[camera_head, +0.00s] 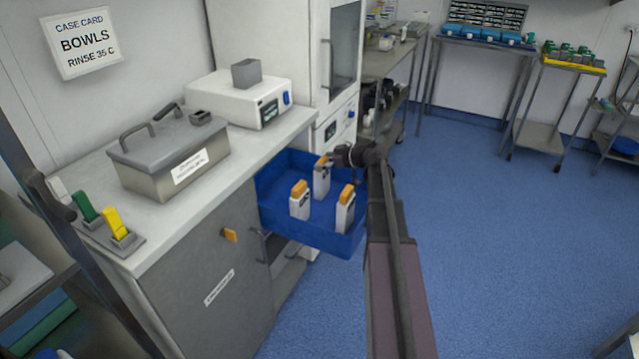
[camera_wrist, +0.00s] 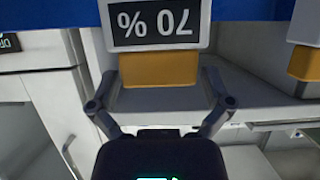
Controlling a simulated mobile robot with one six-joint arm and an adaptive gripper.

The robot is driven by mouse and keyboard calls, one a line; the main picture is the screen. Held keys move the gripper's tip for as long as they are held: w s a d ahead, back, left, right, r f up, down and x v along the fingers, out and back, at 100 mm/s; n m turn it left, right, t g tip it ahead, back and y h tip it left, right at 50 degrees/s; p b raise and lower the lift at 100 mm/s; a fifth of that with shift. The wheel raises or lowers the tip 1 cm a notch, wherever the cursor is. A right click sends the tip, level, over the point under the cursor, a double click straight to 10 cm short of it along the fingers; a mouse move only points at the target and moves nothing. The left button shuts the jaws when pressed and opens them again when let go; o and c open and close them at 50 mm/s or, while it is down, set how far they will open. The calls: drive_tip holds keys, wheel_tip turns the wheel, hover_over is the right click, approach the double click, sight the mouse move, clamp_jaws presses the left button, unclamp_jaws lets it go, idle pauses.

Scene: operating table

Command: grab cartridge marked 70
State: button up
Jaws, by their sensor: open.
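The cartridge marked 70 (camera_wrist: 155,22) is white with an orange cap (camera_wrist: 158,70). Its dark "70 %" label reads upside down in the wrist view. In the head view it appears to be the rear cartridge (camera_head: 321,180), upright in a blue bin (camera_head: 333,240); its label cannot be read there. My gripper (camera_wrist: 160,73) is open, with one fingertip on each side of the orange cap and small gaps showing. In the head view my gripper (camera_head: 336,158) is at the top of the rear cartridge and partly covers its cap.
Two more orange-capped cartridges stand nearby in the bin, one front left (camera_head: 300,203) and one front right (camera_head: 345,213). The counter (camera_head: 160,235) is on the left, and a tall white cabinet (camera_head: 275,45) rises behind. Open blue floor (camera_head: 490,220) lies to the right.

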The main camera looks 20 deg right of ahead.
drive_tip(key=shift+a, duration=0.1)
idle(0.5)
drive_tip(key=c, duration=1.1)
drive_tip(key=shift+o, duration=0.2)
wheel_tip(320, 180, up, 4)
drive_tip(key=p, duration=0.4)
drive_tip(key=s+d+p, duration=0.1)
drive_tip(key=s+d, duration=0.7)
drive_tip(key=s, duration=0.5)
drive_tip(key=shift+s+d+r, duration=0.2)
drive_tip(key=shift+s+r, duration=0.1)
drive_tip(key=shift+r, duration=0.15)
